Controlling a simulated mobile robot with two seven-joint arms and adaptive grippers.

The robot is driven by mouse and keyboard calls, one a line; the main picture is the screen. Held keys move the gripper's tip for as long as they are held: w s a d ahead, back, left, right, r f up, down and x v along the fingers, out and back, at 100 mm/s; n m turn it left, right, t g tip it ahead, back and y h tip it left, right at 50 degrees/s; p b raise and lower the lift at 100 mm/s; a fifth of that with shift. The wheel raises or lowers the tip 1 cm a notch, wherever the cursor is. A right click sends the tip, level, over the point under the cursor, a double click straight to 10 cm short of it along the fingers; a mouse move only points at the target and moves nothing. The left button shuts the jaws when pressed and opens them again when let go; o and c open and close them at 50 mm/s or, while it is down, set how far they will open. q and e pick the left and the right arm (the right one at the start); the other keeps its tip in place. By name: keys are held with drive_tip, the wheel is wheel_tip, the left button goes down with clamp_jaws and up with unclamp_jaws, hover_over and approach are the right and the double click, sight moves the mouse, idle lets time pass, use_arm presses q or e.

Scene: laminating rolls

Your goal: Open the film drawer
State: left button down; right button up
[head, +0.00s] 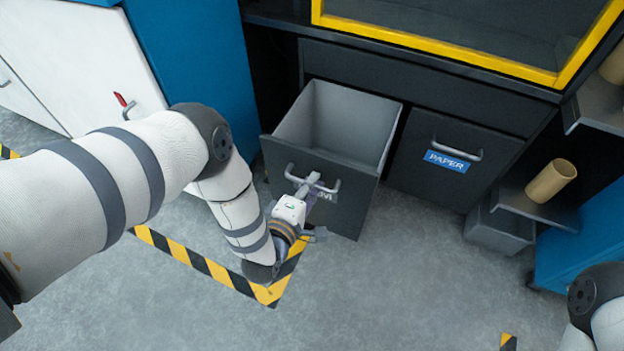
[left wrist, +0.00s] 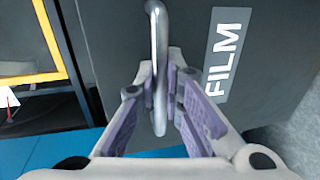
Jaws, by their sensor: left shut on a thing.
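The film drawer (head: 350,200) stands pulled out of the dark cabinet, and its grey inside shows empty. Its bar handle (head: 292,174) is on the dark front. My left gripper (head: 312,184) is at this handle in the head view and partly covers the drawer's label. In the left wrist view the purple-padded fingers of my left gripper (left wrist: 162,95) are closed around the metal handle (left wrist: 158,30), beside the white-lettered FILM label (left wrist: 222,52). My right gripper is out of view; only part of my right arm shows at the lower right.
A closed drawer labelled PAPER (head: 447,165) is to the right. A cardboard tube (head: 551,181) stands on a grey shelf (head: 520,200). A yellow frame (head: 440,55) is above. Black-and-yellow tape (head: 195,262) marks the floor. The grey floor in front is clear.

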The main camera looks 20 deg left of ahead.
use_arm(q)
drive_tip(key=c, duration=2)
unclamp_jaws()
drive_tip(key=shift+o, duration=0.2)
drive_tip(key=v, duration=1.2)
